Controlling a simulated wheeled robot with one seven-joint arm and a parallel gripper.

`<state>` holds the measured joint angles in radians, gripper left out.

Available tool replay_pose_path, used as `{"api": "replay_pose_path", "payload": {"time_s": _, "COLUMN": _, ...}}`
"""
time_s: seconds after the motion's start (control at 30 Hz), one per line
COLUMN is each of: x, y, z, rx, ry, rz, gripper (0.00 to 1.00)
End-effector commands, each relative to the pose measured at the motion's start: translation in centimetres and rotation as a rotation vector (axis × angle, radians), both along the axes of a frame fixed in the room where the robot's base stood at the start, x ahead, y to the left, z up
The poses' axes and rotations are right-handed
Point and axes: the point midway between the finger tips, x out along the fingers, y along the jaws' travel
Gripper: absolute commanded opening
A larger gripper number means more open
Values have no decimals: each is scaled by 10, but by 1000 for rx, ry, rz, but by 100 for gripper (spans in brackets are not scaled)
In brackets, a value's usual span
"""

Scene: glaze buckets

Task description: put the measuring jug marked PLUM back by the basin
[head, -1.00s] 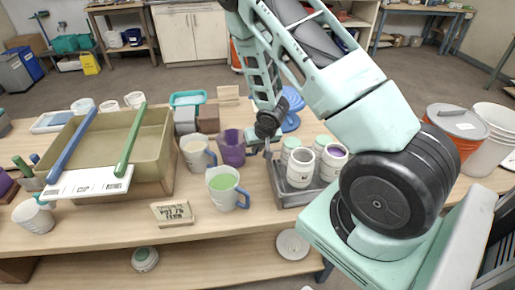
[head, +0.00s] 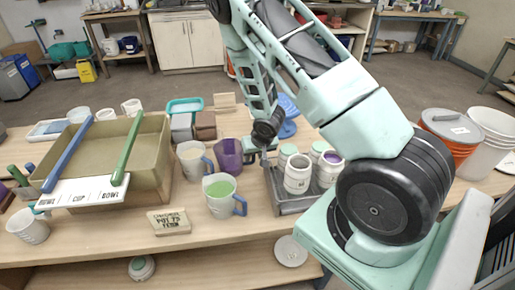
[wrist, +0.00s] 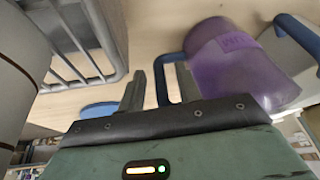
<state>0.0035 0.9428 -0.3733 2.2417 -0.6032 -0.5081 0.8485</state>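The purple see-through jug (head: 228,156) stands on the table, right of the tan basin (head: 158,160) and behind a jug of green glaze. In the wrist view the purple jug (wrist: 235,65) shows on the right with faint lettering I cannot read clearly, and its dark blue handle (wrist: 161,80) points toward my gripper. My gripper (wrist: 160,88) is at this handle, with the handle's bar showing between the fingers, which look apart. In the head view my gripper (head: 255,150) is just right of the jug, partly hidden by my arm.
The green-glaze jug (head: 221,197) and a pale jug (head: 192,160) stand close by. A grey rack (head: 292,205) with several jars is just right of my gripper.

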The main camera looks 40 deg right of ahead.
Motion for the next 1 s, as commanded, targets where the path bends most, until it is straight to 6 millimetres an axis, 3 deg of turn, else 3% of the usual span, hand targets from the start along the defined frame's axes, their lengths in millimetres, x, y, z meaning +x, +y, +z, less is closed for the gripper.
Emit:
{"api": "replay_pose_path", "payload": {"time_s": 0.5, "x": -31, "y": 7, "z": 78, "rx": 1, "ry": -6, "rz": -2, "gripper": 34}}
{"api": "replay_pose_path", "payload": {"time_s": 0.83, "x": -44, "y": 10, "z": 107, "rx": -1, "ry": -2, "rz": 2, "gripper": 34}}
{"api": "replay_pose_path", "payload": {"time_s": 0.93, "x": -41, "y": 27, "z": 116, "rx": -7, "ry": 4, "rz": 37, "gripper": 34}}
{"api": "replay_pose_path", "payload": {"time_s": 1.0, "x": -39, "y": 56, "z": 129, "rx": -19, "ry": 19, "rz": 104, "gripper": 34}}
